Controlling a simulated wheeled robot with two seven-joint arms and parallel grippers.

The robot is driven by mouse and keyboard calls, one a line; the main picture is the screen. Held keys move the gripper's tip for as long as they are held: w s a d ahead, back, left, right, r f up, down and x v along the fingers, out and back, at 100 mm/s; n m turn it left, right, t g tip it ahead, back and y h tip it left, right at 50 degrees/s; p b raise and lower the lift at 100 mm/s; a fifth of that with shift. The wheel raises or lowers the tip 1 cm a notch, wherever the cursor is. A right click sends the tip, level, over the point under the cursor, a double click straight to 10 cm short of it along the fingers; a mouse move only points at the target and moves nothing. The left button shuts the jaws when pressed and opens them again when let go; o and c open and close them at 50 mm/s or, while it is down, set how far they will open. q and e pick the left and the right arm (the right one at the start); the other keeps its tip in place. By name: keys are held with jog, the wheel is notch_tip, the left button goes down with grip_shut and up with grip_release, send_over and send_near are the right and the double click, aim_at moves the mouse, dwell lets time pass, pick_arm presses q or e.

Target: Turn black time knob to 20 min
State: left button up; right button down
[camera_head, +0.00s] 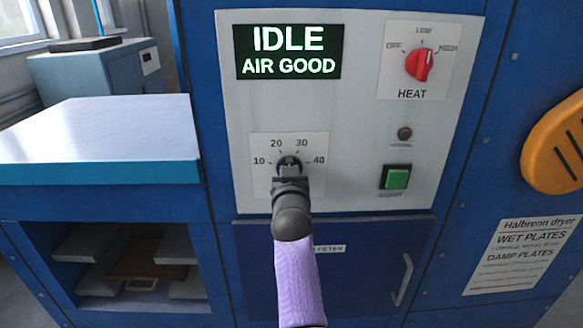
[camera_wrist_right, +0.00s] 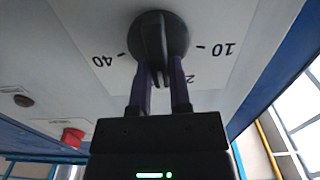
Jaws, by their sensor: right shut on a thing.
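The black time knob (camera_head: 289,164) sits on a white dial plate marked 10, 20, 30 and 40, low on the grey control panel. My right gripper (camera_head: 289,177) reaches up from below and covers the lower part of the knob. In the right wrist view the knob (camera_wrist_right: 152,30) is round with a raised bar, and the fingers of my right gripper (camera_wrist_right: 162,78) are shut on that bar. The 10 and 40 marks appear upside down on either side. Which mark the knob points to cannot be told. My left gripper is not in view.
A display (camera_head: 288,52) reads IDLE, AIR GOOD. The red heat knob (camera_head: 419,64) is at upper right, above a small dark button (camera_head: 405,133) and a green button (camera_head: 396,177). A filter door (camera_head: 360,265) with a handle lies below. A blue-edged bench (camera_head: 100,135) stands left.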

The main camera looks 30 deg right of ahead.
jog(key=shift+w+a+f+n+p, duration=0.1)
jog(key=shift+n+p, duration=0.1)
jog(key=shift+n, duration=0.95)
jog(key=shift+a+n+p, duration=0.1)
jog(key=shift+n+p, duration=0.05)
jog(key=shift+n, duration=1)
jog(key=c, duration=0.6)
grip_release()
jog(key=shift+o, duration=0.2)
